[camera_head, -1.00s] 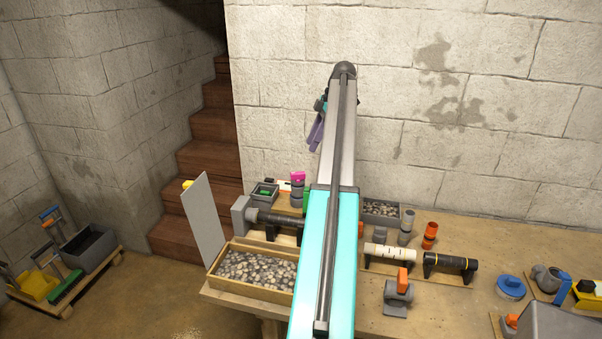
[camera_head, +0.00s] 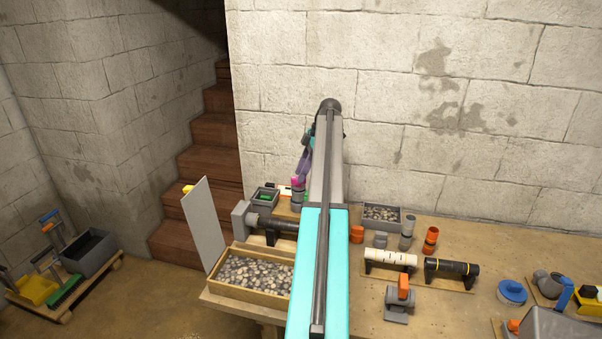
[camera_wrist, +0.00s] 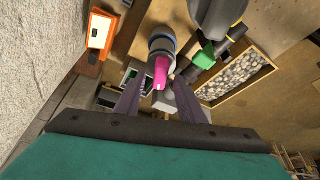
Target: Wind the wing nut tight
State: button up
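A bright pink piece, which looks like the wing nut (camera_head: 296,182), tops a grey upright fitting (camera_head: 297,197) at the back left of the bench. In the wrist view the pink wing nut (camera_wrist: 161,72) is near the middle, in front of the round grey fitting (camera_wrist: 162,45). My gripper (camera_wrist: 161,80) has its two purple fingers apart, one on each side of the pink piece. I see gaps beside it, and cannot tell whether either finger touches it. In the head view my gripper (camera_head: 303,168) is just above the pink piece, partly hidden by my arm.
A gravel-filled wooden tray (camera_head: 248,291) stands at the bench's front left, beside an upright grey panel (camera_head: 203,225). A dark pipe (camera_head: 275,223) lies behind it. In the wrist view a green part (camera_wrist: 205,58) and an orange-and-white item (camera_wrist: 100,31) flank the fitting.

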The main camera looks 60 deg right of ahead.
jog(key=shift+x, duration=0.8)
jog(key=c, duration=0.9)
jog(key=shift+d, duration=0.15)
grip_shut()
